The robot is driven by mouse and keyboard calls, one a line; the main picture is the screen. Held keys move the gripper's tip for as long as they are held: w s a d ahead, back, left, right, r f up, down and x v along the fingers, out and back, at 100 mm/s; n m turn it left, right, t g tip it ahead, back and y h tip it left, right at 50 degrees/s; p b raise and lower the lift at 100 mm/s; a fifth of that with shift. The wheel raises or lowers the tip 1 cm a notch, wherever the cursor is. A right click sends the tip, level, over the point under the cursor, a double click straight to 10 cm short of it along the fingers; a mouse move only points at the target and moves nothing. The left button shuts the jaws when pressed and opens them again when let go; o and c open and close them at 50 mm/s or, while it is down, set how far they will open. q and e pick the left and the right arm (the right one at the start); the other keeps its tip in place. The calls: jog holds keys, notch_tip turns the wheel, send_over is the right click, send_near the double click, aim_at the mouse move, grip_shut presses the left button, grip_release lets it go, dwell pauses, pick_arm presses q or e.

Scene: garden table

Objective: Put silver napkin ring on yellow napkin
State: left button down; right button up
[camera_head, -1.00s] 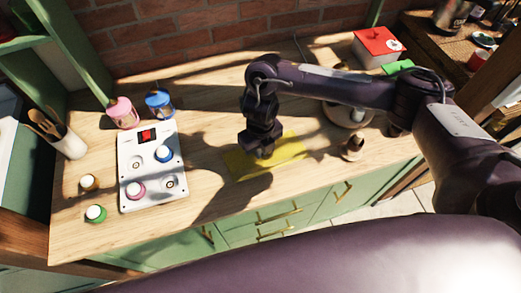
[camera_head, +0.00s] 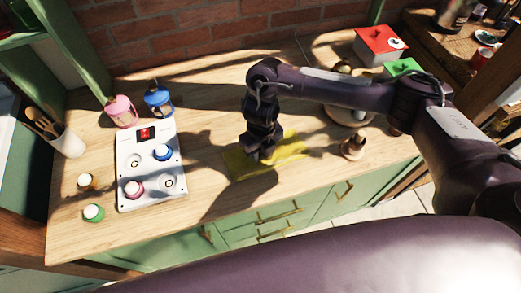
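The yellow napkin (camera_head: 285,156) lies flat on the wooden table, right of the white panel. My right gripper (camera_head: 257,157) points down over the napkin's left part, at or just above its surface. Its fingers are dark and in shadow, so I cannot tell whether they are open or shut, or whether they hold anything. I cannot make out the silver napkin ring; it may be hidden at the fingers. My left gripper is not in view.
A white panel (camera_head: 152,190) with knobs stands left of the napkin. Pink (camera_head: 121,111) and blue (camera_head: 158,100) lanterns are behind it. A small brown wooden object (camera_head: 353,147) stands right of the napkin.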

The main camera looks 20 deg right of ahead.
jog(key=shift+r, duration=0.1)
jog(key=shift+r+p, duration=0.3)
notch_tip(320, 180, up, 13)
jog(key=p, duration=0.1)
jog(key=shift+f, duration=0.2)
dwell(0.5)
